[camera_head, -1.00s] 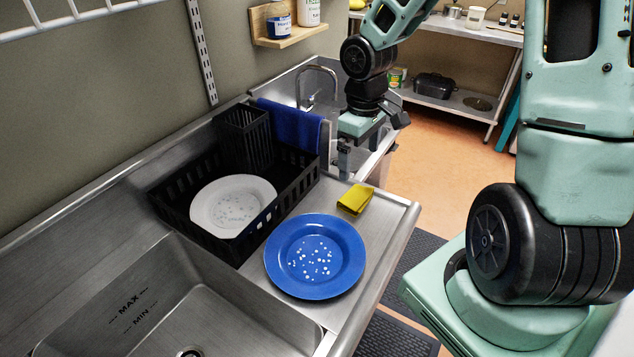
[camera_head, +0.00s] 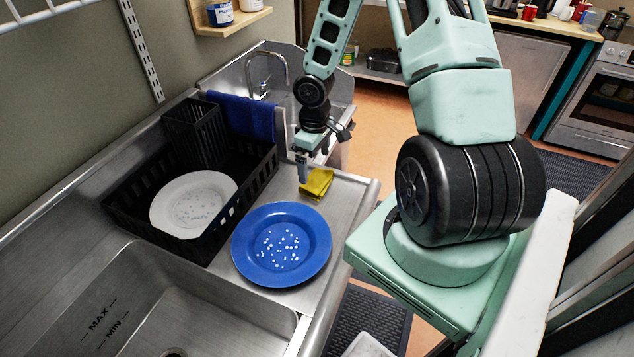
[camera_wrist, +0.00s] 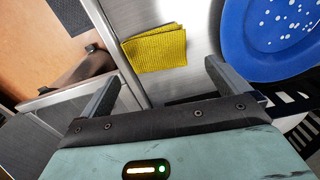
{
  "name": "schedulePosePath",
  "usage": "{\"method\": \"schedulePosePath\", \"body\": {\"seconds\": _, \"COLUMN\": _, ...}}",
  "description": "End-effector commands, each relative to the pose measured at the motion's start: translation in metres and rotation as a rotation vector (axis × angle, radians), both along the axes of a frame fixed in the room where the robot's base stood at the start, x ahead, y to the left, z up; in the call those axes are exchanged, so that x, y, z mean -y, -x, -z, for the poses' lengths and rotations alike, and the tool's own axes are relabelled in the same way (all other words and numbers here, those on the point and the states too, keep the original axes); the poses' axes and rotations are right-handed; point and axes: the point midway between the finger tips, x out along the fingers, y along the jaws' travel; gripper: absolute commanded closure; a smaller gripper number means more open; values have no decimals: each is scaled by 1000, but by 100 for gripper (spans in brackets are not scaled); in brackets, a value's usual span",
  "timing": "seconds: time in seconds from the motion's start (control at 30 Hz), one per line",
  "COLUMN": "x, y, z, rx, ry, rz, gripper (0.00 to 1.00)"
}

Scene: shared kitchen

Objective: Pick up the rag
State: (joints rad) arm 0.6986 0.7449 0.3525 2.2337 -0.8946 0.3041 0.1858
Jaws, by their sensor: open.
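The rag is a folded yellow cloth (camera_head: 317,183) lying on the steel counter, just behind the blue plate. In the wrist view the rag (camera_wrist: 155,51) lies flat, beyond the fingertips and between their lines. My gripper (camera_head: 303,172) points down beside the rag's left edge in the head view and covers a little of it. In the wrist view my gripper (camera_wrist: 160,78) is open, with nothing between its fingers. I cannot tell the exact height of the fingertips over the counter.
A blue speckled plate (camera_head: 281,244) lies close in front of the rag; it also shows in the wrist view (camera_wrist: 270,40). A black dish rack (camera_head: 130,205) holds a white plate (camera_head: 193,202). A blue towel (camera_head: 243,117) hangs behind. The counter's right edge is near.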

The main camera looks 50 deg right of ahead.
Motion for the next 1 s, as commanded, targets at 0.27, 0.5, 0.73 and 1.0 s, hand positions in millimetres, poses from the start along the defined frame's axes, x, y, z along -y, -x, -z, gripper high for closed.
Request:
{"method": "schedulePosePath", "body": {"seconds": 0.27, "x": 1, "y": 1, "z": 22, "rx": -4, "ry": -1, "rz": -1, "gripper": 0}}
{"method": "schedulePosePath", "body": {"seconds": 0.5, "x": 3, "y": 0, "z": 55, "rx": -2, "ry": 0, "rz": -2, "gripper": 0}}
{"method": "schedulePosePath", "body": {"seconds": 0.73, "x": 4, "y": 0, "z": 60, "rx": -1, "ry": 1, "rz": 0, "gripper": 0}}
{"method": "schedulePosePath", "body": {"seconds": 1.0, "x": 4, "y": 0, "z": 59, "rx": -1, "ry": 0, "rz": 0, "gripper": 34}}
